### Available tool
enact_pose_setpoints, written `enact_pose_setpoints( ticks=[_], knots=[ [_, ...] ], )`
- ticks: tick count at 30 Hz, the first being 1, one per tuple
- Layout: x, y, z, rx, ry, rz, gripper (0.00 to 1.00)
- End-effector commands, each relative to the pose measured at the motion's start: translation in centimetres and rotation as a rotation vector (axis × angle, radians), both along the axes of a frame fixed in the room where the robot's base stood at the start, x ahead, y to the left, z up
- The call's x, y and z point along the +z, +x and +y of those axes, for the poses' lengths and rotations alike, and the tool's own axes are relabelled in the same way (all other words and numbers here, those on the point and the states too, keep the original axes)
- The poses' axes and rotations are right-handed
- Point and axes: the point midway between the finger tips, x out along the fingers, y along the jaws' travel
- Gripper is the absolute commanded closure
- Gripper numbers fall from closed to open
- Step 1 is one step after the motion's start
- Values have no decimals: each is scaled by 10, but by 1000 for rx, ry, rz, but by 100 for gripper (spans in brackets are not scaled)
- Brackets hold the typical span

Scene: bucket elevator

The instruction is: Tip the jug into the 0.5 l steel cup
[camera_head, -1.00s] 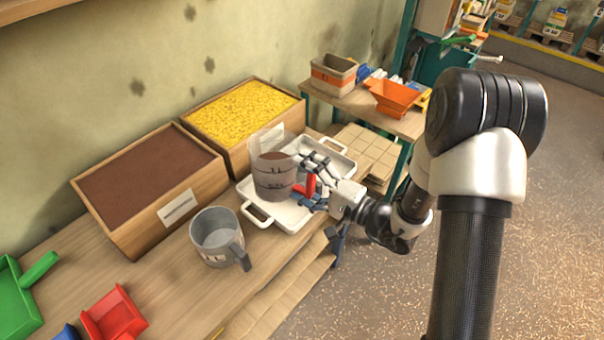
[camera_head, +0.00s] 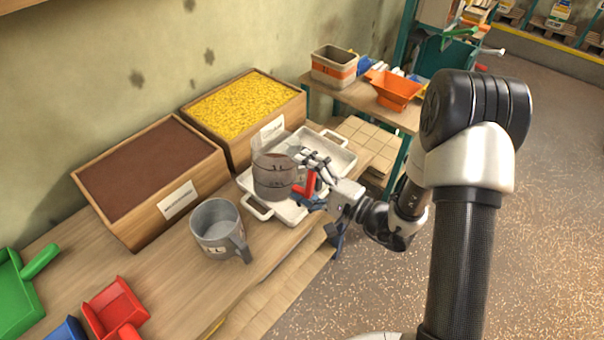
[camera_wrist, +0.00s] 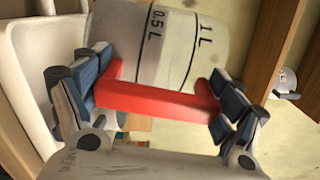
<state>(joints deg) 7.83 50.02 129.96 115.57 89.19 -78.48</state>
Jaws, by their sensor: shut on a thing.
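The jug (camera_head: 272,182) is a see-through measuring jug with a red handle (camera_head: 308,184), held over the white tray. In the wrist view the jug (camera_wrist: 165,45) shows 0.5 L and 1 L marks. My gripper (camera_wrist: 160,97) is shut on the red handle, one finger pad at each end; it also shows in the head view (camera_head: 312,182). The jug looks about upright in the head view, with brownish content that I cannot make out clearly. The grey steel cup (camera_head: 213,222) stands upright on the bench, left of the jug and nearer, its handle toward me.
The white tray (camera_head: 258,208) lies beneath the jug. Wooden boxes of brown material (camera_head: 185,212) and yellow material (camera_head: 292,118) stand behind along the wall. A red scoop (camera_head: 115,308) and a green scoop (camera_head: 15,300) lie at the left. Bare bench surrounds the cup's left side.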

Motion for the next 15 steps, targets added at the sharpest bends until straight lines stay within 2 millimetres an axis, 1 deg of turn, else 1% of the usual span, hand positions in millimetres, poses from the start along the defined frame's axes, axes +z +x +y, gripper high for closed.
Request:
enact_pose_setpoints(
  ticks=[14, 15],
  knots=[
    [-11, -1, 0, 0, 27, 42, 37],
    [-9, 0, 0, 0, 35, 57, 37]
  ],
)
